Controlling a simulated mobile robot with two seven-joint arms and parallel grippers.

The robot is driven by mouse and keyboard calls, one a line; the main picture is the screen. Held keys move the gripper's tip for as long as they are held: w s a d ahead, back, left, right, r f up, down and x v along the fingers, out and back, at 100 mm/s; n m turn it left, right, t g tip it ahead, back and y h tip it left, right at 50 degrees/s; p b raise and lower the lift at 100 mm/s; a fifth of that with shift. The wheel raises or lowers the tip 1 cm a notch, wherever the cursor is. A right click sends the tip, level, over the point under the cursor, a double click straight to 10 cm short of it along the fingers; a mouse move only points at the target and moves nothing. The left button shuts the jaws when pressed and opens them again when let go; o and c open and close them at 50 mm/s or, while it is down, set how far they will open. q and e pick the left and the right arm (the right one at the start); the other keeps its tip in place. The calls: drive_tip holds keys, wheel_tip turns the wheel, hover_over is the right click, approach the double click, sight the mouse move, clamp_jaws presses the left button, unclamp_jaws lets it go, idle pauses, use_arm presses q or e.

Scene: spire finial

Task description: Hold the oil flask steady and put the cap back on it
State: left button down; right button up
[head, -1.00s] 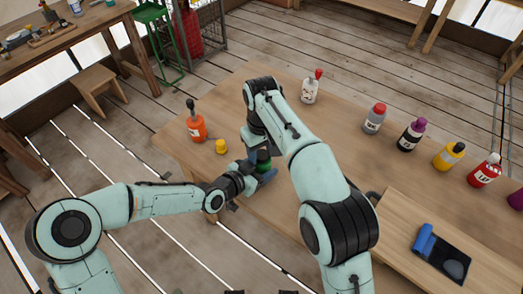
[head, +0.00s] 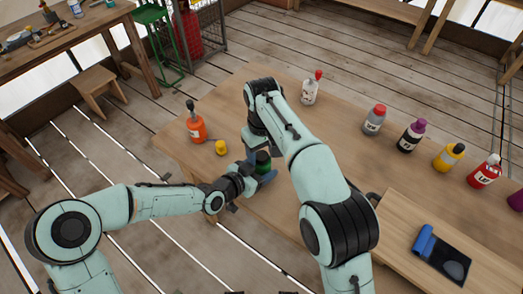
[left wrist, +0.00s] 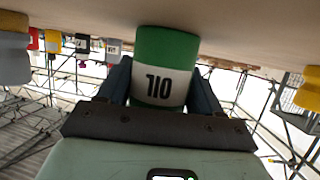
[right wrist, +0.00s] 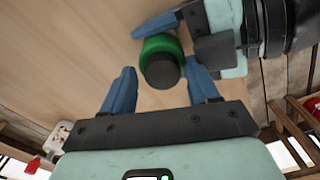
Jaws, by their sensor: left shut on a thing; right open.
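The green oil flask (head: 263,167) stands upright near the table's near edge. In the left wrist view the flask (left wrist: 165,48) shows a white band with OIL upside down. My left gripper (left wrist: 162,88) is shut on it, fingers on either side. In the right wrist view a dark round cap (right wrist: 162,72) is on top of the flask (right wrist: 158,46); I cannot tell whether it is fully seated. My right gripper (right wrist: 160,70) is open above, its fingers on either side of the cap with gaps. In the head view my right arm partly hides this spot.
An orange bottle (head: 196,128) and a small yellow item (head: 221,147) stand to the left of the flask. Several bottles, such as the grey one with a red top (head: 374,121), line the far right side. A board (head: 400,235) with a blue roll (head: 424,241) lies at right.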

drive_tip(key=shift+r, duration=3.75)
use_arm(q)
drive_tip(key=shift+c, duration=0.5)
unclamp_jaws()
drive_tip(key=shift+s+a+r, duration=0.15)
drive_tip(key=shift+s+a, duration=0.1)
drive_tip(key=shift+a, duration=0.1)
drive_tip(key=p+v, duration=0.4)
drive_tip(key=v, duration=0.8)
drive_tip(key=shift+s, duration=0.15)
use_arm(e)
drive_tip(key=r, duration=0.4)
drive_tip(key=shift+w+r, duration=0.25)
drive_tip(key=shift+r, duration=0.1)
